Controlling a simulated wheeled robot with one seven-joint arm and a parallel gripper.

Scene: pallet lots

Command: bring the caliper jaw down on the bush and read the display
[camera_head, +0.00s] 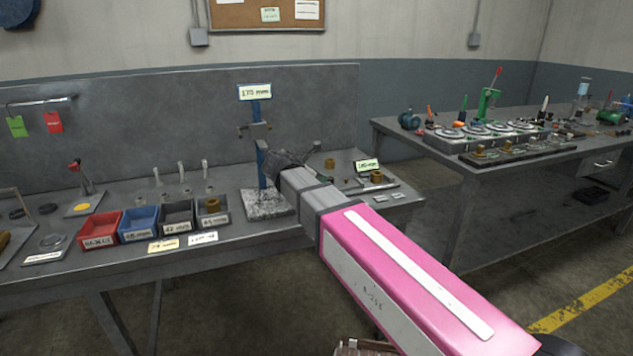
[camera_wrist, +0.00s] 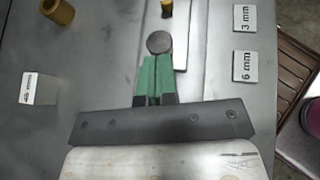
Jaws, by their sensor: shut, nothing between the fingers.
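My gripper (camera_wrist: 155,82) shows in the wrist view with its green fingers together and nothing between them. A dark round knob (camera_wrist: 158,43) lies just beyond the fingertips; I cannot tell whether they touch. A brass bush (camera_wrist: 167,8) is past the knob at the top edge. In the head view, a brass bush (camera_head: 376,176) sits on a small plate at the bench's right, beside a small display (camera_head: 367,165) whose figures are hard to read. A blue post stand (camera_head: 261,150) with a display on top (camera_head: 254,91) rises left of my arm. I cannot tell which is the caliper.
Red (camera_head: 101,229), blue (camera_head: 138,223) and grey (camera_head: 176,217) bins line the bench front. Another brass piece (camera_wrist: 58,12) and a white tag (camera_wrist: 40,90) lie left in the wrist view; labels (camera_wrist: 245,66) lie right. A second bench (camera_head: 500,150) stands at right.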

